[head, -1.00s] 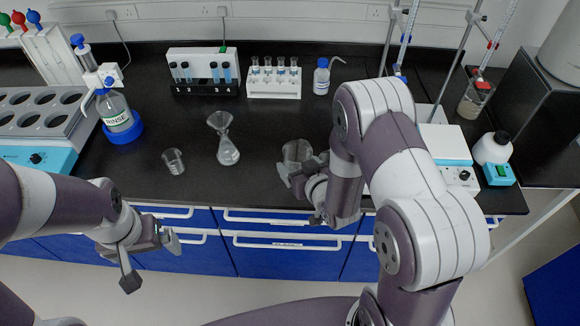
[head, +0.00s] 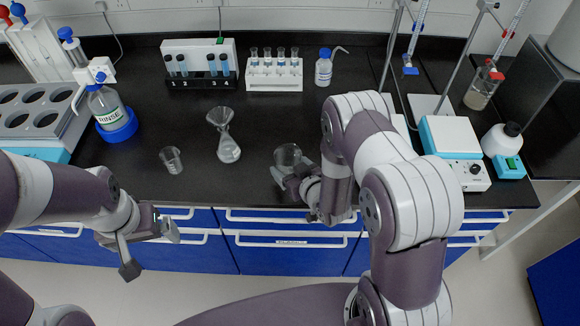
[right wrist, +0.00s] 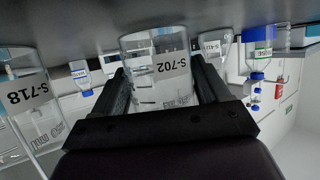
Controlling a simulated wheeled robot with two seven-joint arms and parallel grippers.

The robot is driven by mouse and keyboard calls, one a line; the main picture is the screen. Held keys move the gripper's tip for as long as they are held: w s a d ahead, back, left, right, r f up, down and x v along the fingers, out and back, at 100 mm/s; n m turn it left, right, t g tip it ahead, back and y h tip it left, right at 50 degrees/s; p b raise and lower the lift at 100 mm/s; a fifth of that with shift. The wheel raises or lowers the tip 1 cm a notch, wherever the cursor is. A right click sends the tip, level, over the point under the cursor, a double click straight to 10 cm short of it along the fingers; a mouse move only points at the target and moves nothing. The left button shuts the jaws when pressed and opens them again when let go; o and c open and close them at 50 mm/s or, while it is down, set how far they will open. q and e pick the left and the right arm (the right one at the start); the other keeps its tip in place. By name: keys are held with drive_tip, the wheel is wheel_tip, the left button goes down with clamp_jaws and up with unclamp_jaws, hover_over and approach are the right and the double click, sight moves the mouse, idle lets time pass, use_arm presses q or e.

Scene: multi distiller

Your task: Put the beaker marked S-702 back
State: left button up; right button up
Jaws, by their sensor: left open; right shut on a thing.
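The clear glass beaker marked S-702 (head: 288,155) is at the front middle of the black bench. Its label shows upside down in the right wrist view, where the beaker (right wrist: 158,70) sits between the two dark fingers. My right gripper (head: 284,174) is shut on it from the front side. I cannot tell whether its base touches the bench. My left gripper (head: 151,250) is open and empty, in front of the blue drawers at the left. Another vessel, marked S-718 (right wrist: 28,92), stands at the left in the right wrist view.
A small beaker (head: 171,160) and a flask with a funnel (head: 228,148) stand left of the held beaker. Behind are a tube rack (head: 275,83) and a wash bottle (head: 323,68). A white-and-blue device (head: 452,140) is at the right. Bench around the flask is clear.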

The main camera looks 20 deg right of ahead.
drive_tip(key=shift+f, duration=0.25)
drive_tip(key=o, duration=1.2)
drive_tip(key=shift+w, duration=0.15)
drive_tip(key=shift+c, duration=0.2)
drive_tip(key=shift+r, duration=0.2)
drive_tip(key=shift+s+r, duration=0.15)
drive_tip(key=shift+s, duration=0.25)
drive_tip(key=v, duration=1.1)
drive_tip(key=shift+s+d, duration=0.1)
